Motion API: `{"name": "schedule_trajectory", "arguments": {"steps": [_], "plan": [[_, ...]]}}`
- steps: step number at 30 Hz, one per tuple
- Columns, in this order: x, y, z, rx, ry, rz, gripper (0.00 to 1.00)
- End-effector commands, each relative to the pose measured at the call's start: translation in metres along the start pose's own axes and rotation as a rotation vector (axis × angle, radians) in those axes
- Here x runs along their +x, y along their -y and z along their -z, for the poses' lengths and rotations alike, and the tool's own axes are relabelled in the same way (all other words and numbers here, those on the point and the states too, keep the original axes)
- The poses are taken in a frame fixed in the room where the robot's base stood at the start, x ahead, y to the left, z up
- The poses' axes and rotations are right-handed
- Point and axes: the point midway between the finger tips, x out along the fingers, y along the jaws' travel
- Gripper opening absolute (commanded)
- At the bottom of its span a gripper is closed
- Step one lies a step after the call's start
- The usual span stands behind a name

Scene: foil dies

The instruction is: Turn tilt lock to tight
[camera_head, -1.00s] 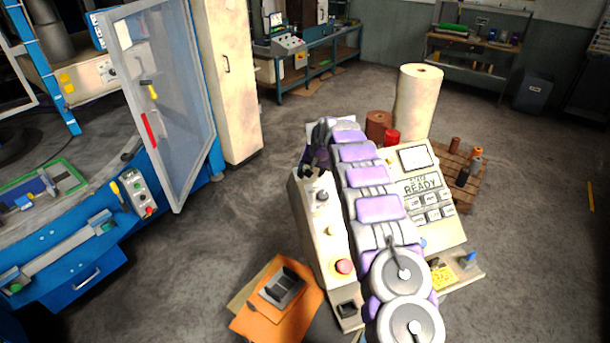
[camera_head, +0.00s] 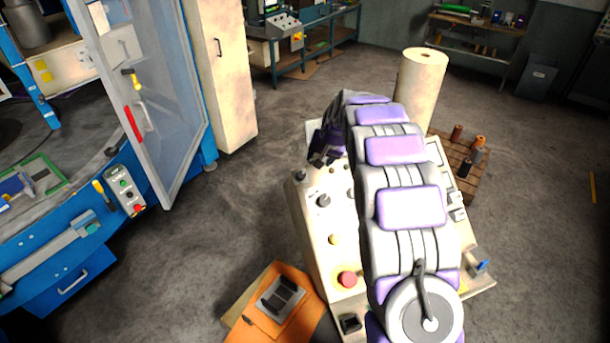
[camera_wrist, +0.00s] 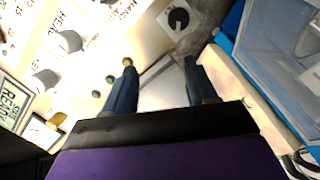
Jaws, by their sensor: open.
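I cannot read a label that marks the tilt lock. In the wrist view a black round knob (camera_wrist: 179,19) with a white pointer line sits on a pale plate by the panel's edge, beyond my fingertips. In the head view a dark knob (camera_head: 300,175) stands at the panel's left upper edge; I cannot tell if it is the same one. My gripper (camera_head: 326,148) hangs over the far left end of the cream control panel (camera_head: 318,228). In the wrist view my gripper (camera_wrist: 158,64) is open, with nothing between its two dark blue fingers.
Grey knobs (camera_wrist: 68,41) and small buttons lie left of my fingers. A red button (camera_head: 347,279) and a blue-handled lever (camera_head: 480,266) are on the panel. A blue machine (camera_head: 75,240) with a clear door (camera_head: 165,110) stands left. Grey floor (camera_head: 235,190) lies between.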

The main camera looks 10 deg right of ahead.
Motion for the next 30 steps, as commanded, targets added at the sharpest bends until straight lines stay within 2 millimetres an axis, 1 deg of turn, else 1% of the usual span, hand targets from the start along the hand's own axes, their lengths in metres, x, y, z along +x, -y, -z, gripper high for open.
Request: {"name": "schedule_trajectory", "arguments": {"steps": [2,6,14,25,30], "plan": [[-0.007,0.0,0.0,-0.001,-0.002,0.001,0.56],[-0.018,-0.005,0.001,0.0,-0.001,0.005,0.56],[-0.033,-0.014,0.004,0.005,0.005,0.01,0.56],[-0.056,-0.002,0.0,-0.002,-0.001,0.002,0.56],[-0.066,-0.003,0.001,-0.001,0.0,0.002,0.56]]}}
